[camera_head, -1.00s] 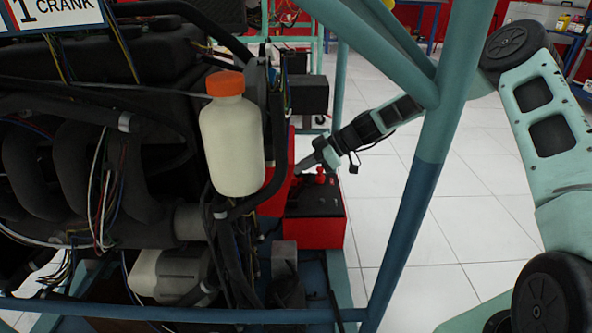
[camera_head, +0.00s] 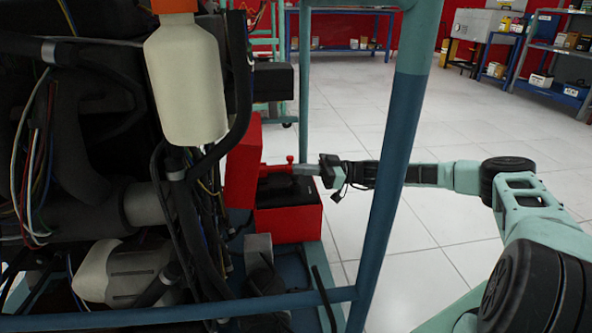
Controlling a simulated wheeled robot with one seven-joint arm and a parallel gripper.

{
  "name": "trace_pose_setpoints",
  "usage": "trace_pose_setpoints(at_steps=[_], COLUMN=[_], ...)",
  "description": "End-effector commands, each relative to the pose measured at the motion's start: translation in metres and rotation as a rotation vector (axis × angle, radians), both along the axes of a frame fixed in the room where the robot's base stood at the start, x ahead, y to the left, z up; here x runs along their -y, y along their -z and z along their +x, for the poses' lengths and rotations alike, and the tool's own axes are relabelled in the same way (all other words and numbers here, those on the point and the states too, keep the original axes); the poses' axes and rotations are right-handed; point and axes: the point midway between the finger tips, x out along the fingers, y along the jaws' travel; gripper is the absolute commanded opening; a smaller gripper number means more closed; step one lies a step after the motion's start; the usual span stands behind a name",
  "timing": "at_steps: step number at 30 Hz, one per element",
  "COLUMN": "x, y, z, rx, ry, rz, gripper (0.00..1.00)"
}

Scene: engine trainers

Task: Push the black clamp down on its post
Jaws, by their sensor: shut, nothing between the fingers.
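The battery is a red box (camera_head: 290,223) with a black top, low on the engine stand. A red clamp or terminal piece (camera_head: 275,169) shows above its far side. The black clamp and its post cannot be told apart from the dark battery top. My gripper (camera_head: 298,169) reaches in from the right, nearly level, with its grey fingers shut and empty. The fingertips are close to the red piece, above the battery's right part; whether they touch it cannot be told.
A red panel (camera_head: 242,165) stands behind the battery's left side. A blue-green frame post (camera_head: 388,170) crosses in front of my arm. The engine and a white bottle (camera_head: 187,85) with an orange cap fill the left. White floor at right is open.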

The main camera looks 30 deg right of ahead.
Motion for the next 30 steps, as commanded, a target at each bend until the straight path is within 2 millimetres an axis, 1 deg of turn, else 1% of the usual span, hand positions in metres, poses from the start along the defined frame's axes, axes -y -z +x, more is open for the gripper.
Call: trace_pose_setpoints(at_steps=[3, 12, 30], x=[0.005, 0.009, 0.011], y=[0.009, 0.020, 0.028], z=[-0.001, -0.003, -0.003], rx=[0.000, -0.001, -0.007], ry=[0.002, 0.000, 0.004], rz=[-0.001, -0.004, -0.012], gripper=[0.00, 0.00, 0.00])
